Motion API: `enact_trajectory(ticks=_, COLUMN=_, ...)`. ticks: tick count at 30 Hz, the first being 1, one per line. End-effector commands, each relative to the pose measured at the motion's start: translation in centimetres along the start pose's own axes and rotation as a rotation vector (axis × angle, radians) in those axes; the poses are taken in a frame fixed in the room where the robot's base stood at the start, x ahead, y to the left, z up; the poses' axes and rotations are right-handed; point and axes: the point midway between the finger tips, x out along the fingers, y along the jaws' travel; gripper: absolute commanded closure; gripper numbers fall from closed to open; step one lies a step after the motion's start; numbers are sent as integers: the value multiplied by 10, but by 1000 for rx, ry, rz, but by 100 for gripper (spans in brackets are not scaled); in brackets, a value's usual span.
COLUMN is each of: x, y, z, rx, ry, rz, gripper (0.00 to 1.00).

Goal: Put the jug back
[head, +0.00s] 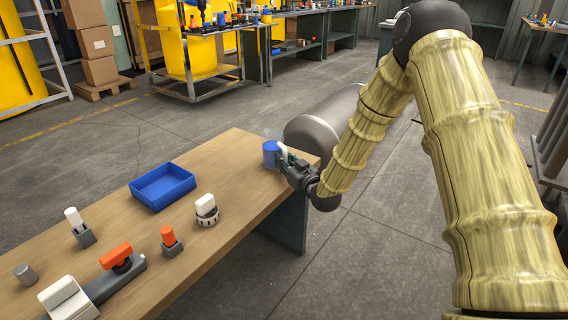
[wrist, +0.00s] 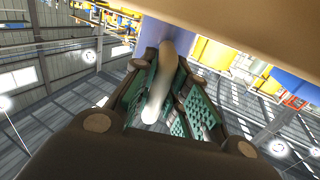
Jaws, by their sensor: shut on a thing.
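The jug (head: 270,153) is blue with a pale handle (head: 282,148). It is at the far right end of the wooden table (head: 240,180); I cannot tell whether its base touches the top. My gripper (head: 284,158) reaches it from the right and is shut on the handle. In the wrist view the white handle (wrist: 160,85) runs between the green pads of my gripper (wrist: 165,78). Only a lavender-blue patch of the jug (wrist: 150,37) shows behind it, and the rest is hidden. The jug looks roughly upright in the head view.
A blue tray (head: 162,198) lies left of the jug with bare wood between. Nearer are a white-knobbed dial (head: 206,214), a red plug in a grey holder (head: 168,236), a white one (head: 73,218), a red-handled valve (head: 117,256), a grey cylinder (head: 25,275) and white block (head: 66,297).

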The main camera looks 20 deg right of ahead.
Motion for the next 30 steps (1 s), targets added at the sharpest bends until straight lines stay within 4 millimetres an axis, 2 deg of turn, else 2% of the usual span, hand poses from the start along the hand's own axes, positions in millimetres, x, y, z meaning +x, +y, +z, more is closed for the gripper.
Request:
enact_trajectory(ticks=10, x=0, y=0, z=1, rx=0, ry=2, rz=0, gripper=100)
enact_trajectory(ticks=11, x=0, y=0, z=1, rx=0, ry=0, rz=0, gripper=79)
enact_trajectory(ticks=14, x=0, y=0, z=1, rx=0, ry=0, rz=0, gripper=63)
enact_trajectory(ticks=25, x=0, y=0, z=-3, rx=0, ry=1, rz=0, gripper=63)
enact_trajectory(ticks=30, x=-19, y=0, z=-3, rx=1, ry=-1, rz=1, gripper=63)
